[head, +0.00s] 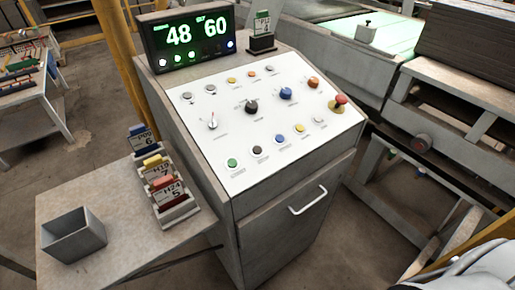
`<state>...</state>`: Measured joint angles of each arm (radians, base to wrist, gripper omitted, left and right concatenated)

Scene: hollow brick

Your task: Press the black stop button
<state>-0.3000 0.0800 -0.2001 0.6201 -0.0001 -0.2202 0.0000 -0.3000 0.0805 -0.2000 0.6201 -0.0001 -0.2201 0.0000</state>
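A small black button (257,150) sits in the bottom row of the white sloped control panel (225,125), between a green button (232,162) and a blue button (280,139). I take it for the stop button; its label is too small to read. A larger black knob (251,106) sits higher on the panel. Nothing touches or covers the black button. Neither of my grippers shows; only a white and dark part, probably of my arm, enters at the bottom right corner.
A yellow button (300,128), white button (319,120), blue knob (286,93) and red emergency-style knob (340,100) are on the panel. A display (190,42) reads 48 and 60. A side table holds a grey bin (74,238) and labelled tags (163,190). Space above the panel is clear.

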